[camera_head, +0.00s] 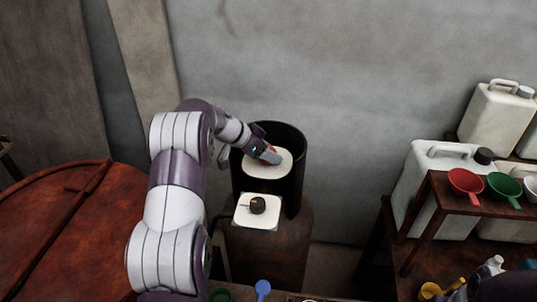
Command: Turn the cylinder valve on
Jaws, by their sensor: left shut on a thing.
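A rusty brown gas cylinder (268,252) stands against the wall, with a dark, open-topped collar (296,190) above it. Inside the collar is a white plate (262,170) with a small red valve handle (273,150), mostly hidden by my gripper. My left gripper (271,156) reaches into the collar from the left and is shut on the red valve handle. The handle's turn position cannot be made out. A black knob (258,205) with a pointer sits on a second white plate (242,216) in front of the collar. My right gripper is out of view.
A large red-brown round lid (60,235) lies at left. A blue spoon (263,288) shows at the bottom edge. A grey wall is behind.

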